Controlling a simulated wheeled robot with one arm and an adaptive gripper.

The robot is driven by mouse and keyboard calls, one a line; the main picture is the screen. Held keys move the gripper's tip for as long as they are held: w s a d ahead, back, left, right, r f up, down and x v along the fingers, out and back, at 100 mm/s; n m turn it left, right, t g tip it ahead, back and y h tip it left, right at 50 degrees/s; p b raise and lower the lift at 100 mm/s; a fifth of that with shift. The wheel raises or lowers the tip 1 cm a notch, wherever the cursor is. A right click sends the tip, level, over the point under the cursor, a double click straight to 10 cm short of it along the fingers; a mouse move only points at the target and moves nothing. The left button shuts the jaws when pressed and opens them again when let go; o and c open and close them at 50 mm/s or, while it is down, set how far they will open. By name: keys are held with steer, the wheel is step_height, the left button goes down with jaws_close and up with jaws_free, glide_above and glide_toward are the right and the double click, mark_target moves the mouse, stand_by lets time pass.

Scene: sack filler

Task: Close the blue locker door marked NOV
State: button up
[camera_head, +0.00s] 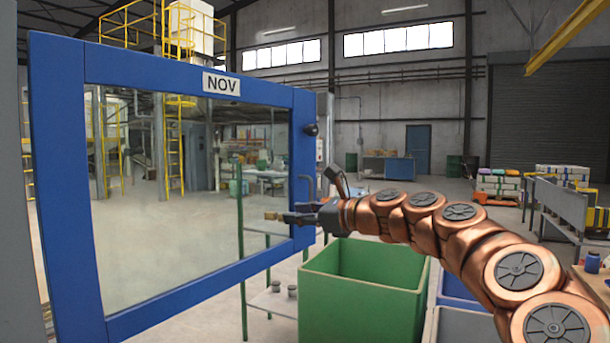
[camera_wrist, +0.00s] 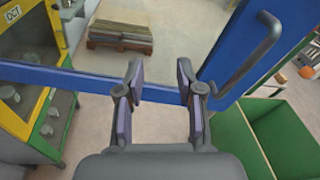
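The blue locker door (camera_head: 60,180) marked NOV (camera_head: 221,84) stands open at the left of the head view, a blue frame around a clear pane. A dark knob (camera_head: 311,129) sits high on its right stile. In the wrist view the door's blue frame (camera_wrist: 70,80) crosses behind my fingers, and a dark bar handle (camera_wrist: 262,50) is at the right on the stile. My gripper (camera_head: 275,216) overlaps the right stile in the head view. In the wrist view my gripper (camera_wrist: 160,80) is open and empty, left of the handle. Contact with the door cannot be told.
A green bin (camera_head: 362,310) stands below my arm, with blue and grey bins beside it. A yellow-framed unit marked OCT (camera_wrist: 14,14) is at the left of the wrist view. A loaded pallet (camera_wrist: 120,38) lies beyond the door. Open floor (camera_head: 390,185) extends behind.

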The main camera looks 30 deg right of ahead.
mark_target(311, 187)
steer(key=d+r+m+t+h+p, duration=0.2)
steer(key=d+r+m, duration=0.25)
steer(key=d, duration=0.55)
steer(key=shift+m, duration=0.35)
steer(key=shift+p+x, duration=0.45)
steer(key=shift+x, duration=3.75)
steer(key=shift+f, duration=0.15)
jaws_close()
